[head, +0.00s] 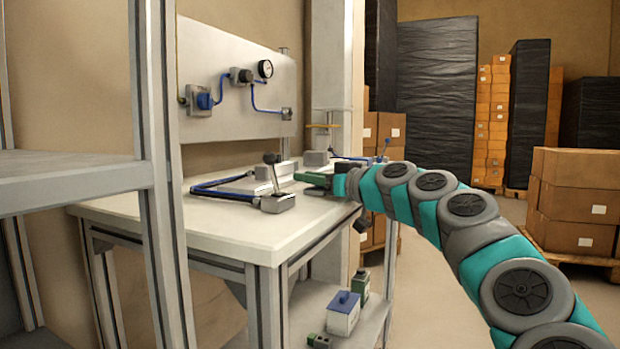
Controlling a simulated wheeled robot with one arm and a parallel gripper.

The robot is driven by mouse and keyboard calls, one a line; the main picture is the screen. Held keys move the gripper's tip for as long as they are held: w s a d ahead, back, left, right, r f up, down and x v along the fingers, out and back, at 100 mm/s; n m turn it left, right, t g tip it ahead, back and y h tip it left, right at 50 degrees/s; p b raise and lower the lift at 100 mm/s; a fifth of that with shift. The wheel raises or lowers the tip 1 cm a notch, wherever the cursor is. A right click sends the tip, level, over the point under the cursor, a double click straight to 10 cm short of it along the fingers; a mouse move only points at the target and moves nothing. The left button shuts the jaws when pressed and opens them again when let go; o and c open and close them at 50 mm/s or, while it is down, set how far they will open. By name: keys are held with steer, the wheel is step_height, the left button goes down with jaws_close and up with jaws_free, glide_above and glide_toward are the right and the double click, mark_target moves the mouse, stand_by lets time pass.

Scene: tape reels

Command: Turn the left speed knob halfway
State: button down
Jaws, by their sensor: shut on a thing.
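My gripper (306,179) reaches in from the right over the white workbench (225,232), its green jaws pointing left. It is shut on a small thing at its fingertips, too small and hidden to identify. Just left of the jaws, a grey valve block (278,204) carries an upright lever with a dark ball knob (271,158). A light grey box (283,171) sits behind it, close to the fingertips. I cannot make out which part is the left speed knob, nor its angle.
A white wall panel (225,75) with blue hoses and a gauge (265,69) stands behind the bench. A grey shelf frame (160,200) blocks the near left. Blue tubing (205,188) lies on the bench. The bench's front left is clear.

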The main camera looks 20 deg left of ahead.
steer(key=shift+g, duration=0.3)
steer(key=shift+f+n+g, duration=0.1)
steer(key=shift+n+g, duration=0.2)
steer(key=shift+n, duration=0.1)
steer(key=shift+s+n+g+y+p, duration=0.15)
steer(key=shift+n+g+y+p, duration=0.35)
steer(key=shift+n+g+p, duration=0.55)
steer(key=g+p, duration=0.1)
steer(key=n+g+p, duration=0.1)
steer(key=g+p, duration=0.1)
steer(key=shift+s+a+r, duration=0.1)
steer(key=shift+s+r, duration=0.15)
steer(key=g+p, duration=0.1)
steer(key=n+g+p, duration=0.1)
steer(key=shift+s+f+n+p, duration=0.15)
steer(key=shift+s+n+p, duration=0.1)
steer(key=shift+p, duration=0.05)
steer(key=shift+s+n+g+p, duration=0.15)
steer(key=shift+n+g+p, duration=0.2)
steer(key=shift+g, duration=0.1)
steer(key=c, duration=0.7)
jaws_free()
